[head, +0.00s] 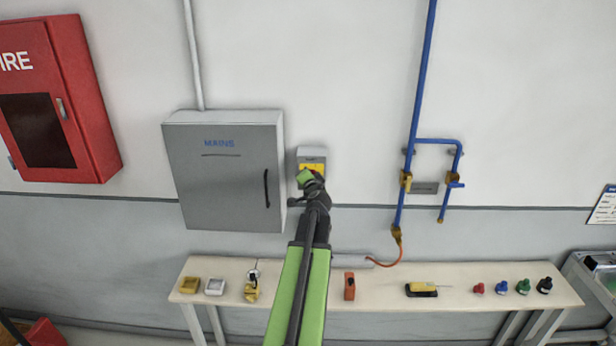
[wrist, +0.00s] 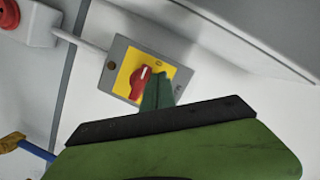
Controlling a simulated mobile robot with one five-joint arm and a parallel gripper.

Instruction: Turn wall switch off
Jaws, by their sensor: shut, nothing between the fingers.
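The wall switch (head: 312,157) is a grey box with a yellow plate, on the wall just right of the mains cabinet. In the wrist view it shows as a grey frame and yellow plate with a red rotary handle (wrist: 138,83). Small marks on the plate are too blurred to read. My gripper (head: 305,178) is in front of the switch and hides its lower part. In the wrist view my shut green fingers (wrist: 157,92) are right beside the red handle and overlap the plate. I cannot tell whether they touch the handle. Nothing is held.
The grey mains cabinet (head: 224,172) stands out from the wall close left. Blue pipes with valves (head: 407,180) are to the right. Below is a long bench (head: 455,300) with small parts on it. A red fire cabinet (head: 60,100) hangs at far left.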

